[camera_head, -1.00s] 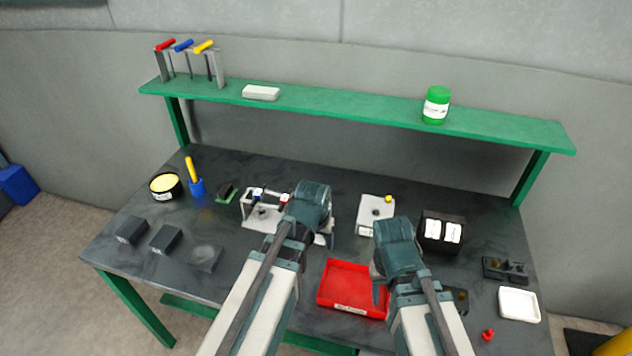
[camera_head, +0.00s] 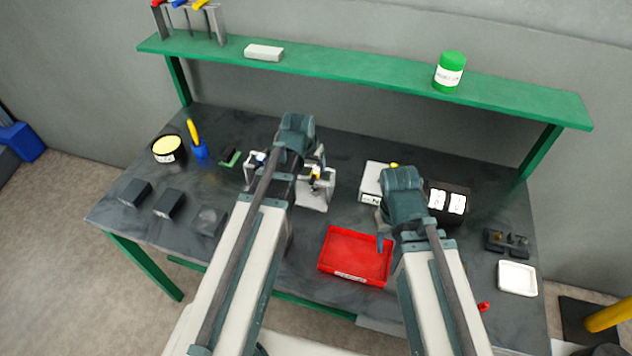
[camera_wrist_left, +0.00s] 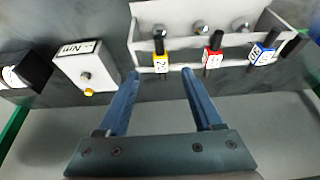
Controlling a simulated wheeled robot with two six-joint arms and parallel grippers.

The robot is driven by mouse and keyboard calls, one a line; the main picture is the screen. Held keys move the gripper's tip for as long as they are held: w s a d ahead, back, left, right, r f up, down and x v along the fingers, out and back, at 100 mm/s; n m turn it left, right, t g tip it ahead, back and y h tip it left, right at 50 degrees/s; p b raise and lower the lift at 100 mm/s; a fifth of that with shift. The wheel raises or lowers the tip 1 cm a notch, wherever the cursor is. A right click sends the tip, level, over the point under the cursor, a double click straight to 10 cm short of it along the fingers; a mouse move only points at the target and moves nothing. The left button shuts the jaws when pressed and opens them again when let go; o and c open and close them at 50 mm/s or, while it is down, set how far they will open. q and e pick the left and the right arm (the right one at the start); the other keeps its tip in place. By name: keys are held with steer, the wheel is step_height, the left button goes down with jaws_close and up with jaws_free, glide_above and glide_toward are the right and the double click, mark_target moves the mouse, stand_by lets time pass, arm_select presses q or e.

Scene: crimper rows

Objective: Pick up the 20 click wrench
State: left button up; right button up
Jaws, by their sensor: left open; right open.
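A white rack (camera_head: 318,198) holds several click wrenches; it also shows in the left wrist view (camera_wrist_left: 140,30). There, the wrench with a yellow label (camera_wrist_left: 160,62) stands upright, its label seeming to start with 2, though the digits are small. A red-labelled wrench (camera_wrist_left: 212,58) and a blue-labelled wrench (camera_wrist_left: 263,54) stand beside it. My left gripper (camera_wrist_left: 160,73) is open, its fingers to either side of the yellow-labelled wrench's line and apart from it. My left arm hides part of the rack in the head view. My right gripper (camera_head: 383,228) is open and empty above the red tray.
A red tray (camera_head: 330,262) lies at the front middle. A white Nm box (camera_head: 371,183) with a yellow knob stands right of the rack, and a dark box with white labels (camera_head: 462,188) beyond it. A green shelf (camera_head: 350,71) spans the back. The left front holds dark blocks (camera_head: 168,205).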

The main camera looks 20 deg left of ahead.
mark_target(316, 169)
arm_select(q)
steer(key=b+x, duration=0.3)
steer(key=x, duration=0.1)
steer(key=shift+f, duration=0.25)
steer(key=shift+w, duration=0.15)
arm_select(e)
step_height(316, 169, down, 4)
steer(key=shift+f, duration=0.1)
arm_select(q)
steer(key=b+x, duration=0.2)
steer(key=w+b+x, duration=0.1)
steer(key=b+x, duration=0.1)
steer(key=x, duration=0.1)
steer(key=shift+w, duration=0.15)
steer(key=shift+r, duration=0.2)
arm_select(e)
step_height(316, 169, down, 4)
steer(key=shift+f, duration=0.1)
arm_select(q)
jaws_close()
